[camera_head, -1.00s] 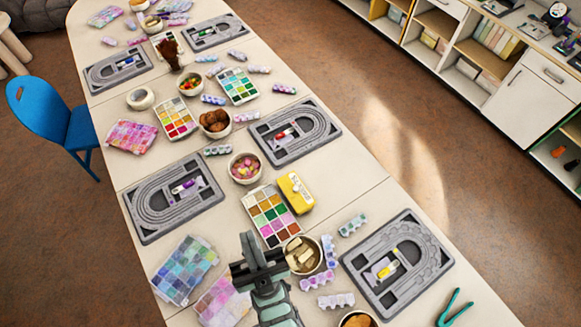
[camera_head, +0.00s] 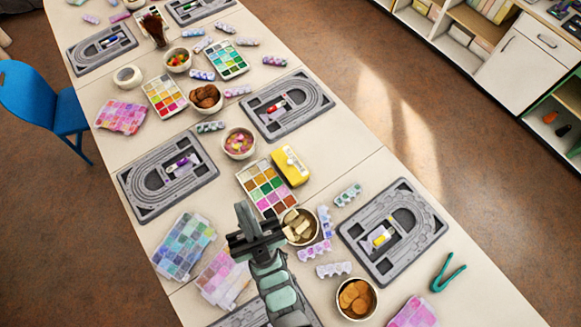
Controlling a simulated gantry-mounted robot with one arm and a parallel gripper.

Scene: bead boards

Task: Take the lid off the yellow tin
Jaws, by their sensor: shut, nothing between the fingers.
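The yellow tin (camera_head: 293,173) stands near the middle of the table, against the upper right side of a bead box with colored compartments (camera_head: 258,184). My gripper (camera_head: 246,210) is shut and empty. In the picture it is below and left of the tin, over the lower end of the bead box, apart from the tin.
A bowl of tan pieces (camera_head: 300,225) sits just right of my gripper. A bowl of mixed beads (camera_head: 239,143) is left of the tin. Grey bead boards (camera_head: 428,246) lie around. The table (camera_head: 335,158) is bare to the right of the tin.

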